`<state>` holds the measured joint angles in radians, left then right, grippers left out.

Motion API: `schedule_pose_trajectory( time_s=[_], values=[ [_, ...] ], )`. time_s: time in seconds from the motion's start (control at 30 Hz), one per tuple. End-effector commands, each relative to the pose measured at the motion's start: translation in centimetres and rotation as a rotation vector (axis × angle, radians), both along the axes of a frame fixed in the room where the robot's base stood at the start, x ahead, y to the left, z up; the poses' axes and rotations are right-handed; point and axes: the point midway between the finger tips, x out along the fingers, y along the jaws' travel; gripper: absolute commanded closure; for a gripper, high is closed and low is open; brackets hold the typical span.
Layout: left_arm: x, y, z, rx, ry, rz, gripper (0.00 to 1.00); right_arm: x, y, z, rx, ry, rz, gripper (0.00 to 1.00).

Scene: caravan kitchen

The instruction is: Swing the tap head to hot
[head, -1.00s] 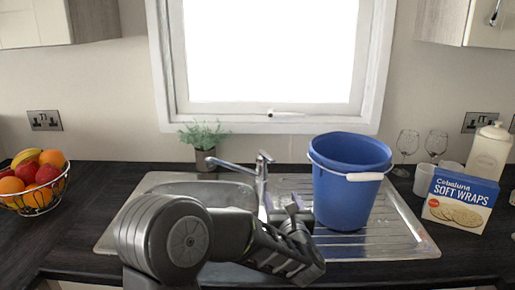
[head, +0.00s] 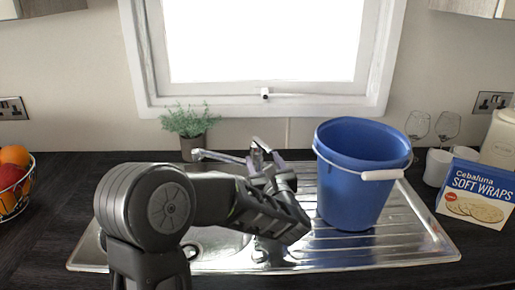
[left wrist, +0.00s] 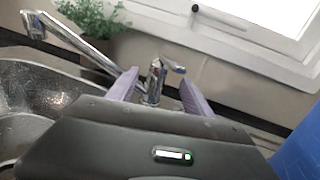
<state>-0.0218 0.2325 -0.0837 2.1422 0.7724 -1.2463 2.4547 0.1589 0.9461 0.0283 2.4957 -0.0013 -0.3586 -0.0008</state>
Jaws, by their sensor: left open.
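The chrome tap (head: 222,157) stands behind the sink, its spout pointing left and its short lever head (head: 261,146) tilted up. In the left wrist view the tap's upright body (left wrist: 154,84) shows between my fingers, with the lever head (left wrist: 174,67) just beyond the tips. My left gripper (head: 264,165) is open, its purple fingers on either side of the tap; it also shows in the left wrist view (left wrist: 160,88). I cannot tell whether either finger touches the tap. My arm hides the tap's base in the head view. My right gripper is not in view.
A blue bucket (head: 345,190) with a white handle stands on the steel drainer (head: 420,248), close right of my gripper. A potted plant (head: 190,130) is behind the spout. A wraps box (head: 475,193) and glasses are at right, a fruit basket (head: 12,190) at left.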

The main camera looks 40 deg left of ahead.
Motion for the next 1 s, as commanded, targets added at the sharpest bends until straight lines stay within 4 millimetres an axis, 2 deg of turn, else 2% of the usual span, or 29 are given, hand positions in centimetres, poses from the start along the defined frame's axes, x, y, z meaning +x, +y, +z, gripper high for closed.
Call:
schedule_pose_trajectory(
  time_s=[0.5, 0.87, 1.0],
  values=[
    [4.5, 5.0, 0.2, 0.002, 0.001, 0.002, 0.40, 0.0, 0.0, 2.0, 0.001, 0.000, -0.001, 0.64],
    [5.1, 5.6, 0.0, 0.001, 0.001, 0.000, 0.40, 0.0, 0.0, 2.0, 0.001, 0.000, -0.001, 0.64],
    [5.0, 5.6, 0.0, 0.001, 0.001, 0.000, 0.49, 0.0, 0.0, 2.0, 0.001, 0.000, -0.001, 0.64]
  ],
)
